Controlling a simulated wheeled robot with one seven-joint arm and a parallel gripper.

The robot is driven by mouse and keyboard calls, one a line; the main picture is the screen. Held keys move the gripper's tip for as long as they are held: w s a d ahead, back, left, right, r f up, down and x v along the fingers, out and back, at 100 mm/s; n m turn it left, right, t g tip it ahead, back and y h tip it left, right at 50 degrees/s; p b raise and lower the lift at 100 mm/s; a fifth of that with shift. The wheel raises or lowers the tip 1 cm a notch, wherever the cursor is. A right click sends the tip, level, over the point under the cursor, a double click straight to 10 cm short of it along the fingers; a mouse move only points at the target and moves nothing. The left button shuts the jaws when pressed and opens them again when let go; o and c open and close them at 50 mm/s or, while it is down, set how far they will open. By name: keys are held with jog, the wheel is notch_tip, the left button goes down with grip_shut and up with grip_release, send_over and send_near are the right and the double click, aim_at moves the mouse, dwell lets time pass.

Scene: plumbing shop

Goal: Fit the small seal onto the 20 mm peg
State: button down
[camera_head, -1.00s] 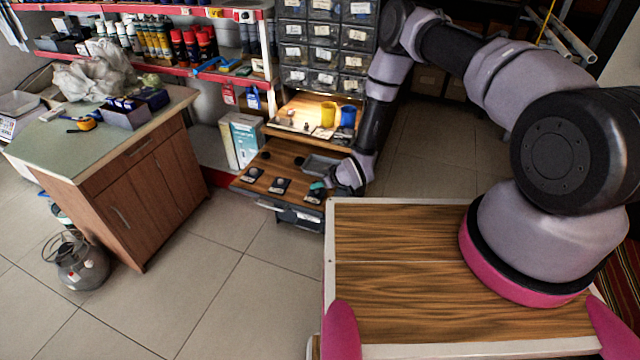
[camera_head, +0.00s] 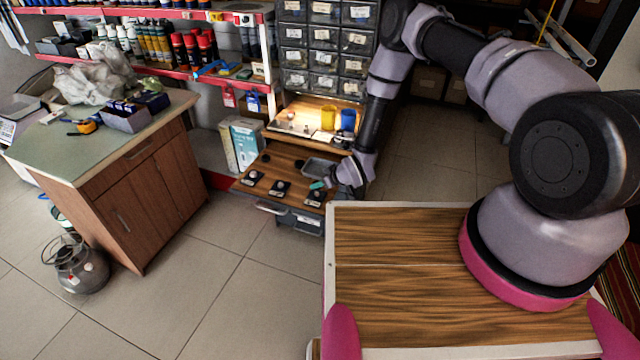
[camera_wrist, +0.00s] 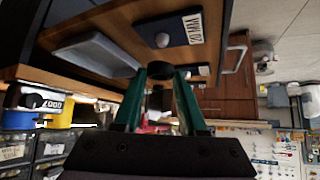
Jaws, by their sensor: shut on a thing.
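My gripper (camera_wrist: 159,75) is shut on a small black ring, the small seal (camera_wrist: 158,70), held at the tips of its green fingers. The 20 mm peg (camera_wrist: 162,40) is a pale round-topped stub on a dark base labelled "20 MM" (camera_wrist: 190,27). In the wrist view the seal appears just below the peg in the picture, apart from it. In the head view my gripper (camera_head: 319,185) is over the right end of the wooden bench, close to the rightmost peg base (camera_head: 315,198). The seal cannot be made out there.
Other dark peg bases stand at the middle (camera_head: 279,188) and left (camera_head: 253,177) of the bench. A grey tray (camera_head: 318,167) lies behind my gripper. Yellow (camera_head: 328,117) and blue (camera_head: 347,120) cups stand on the lit shelf behind. A drawer handle juts from the front.

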jog(key=c, duration=0.8)
grip_release()
jog(key=shift+o, duration=0.2)
jog(key=v, duration=1.1)
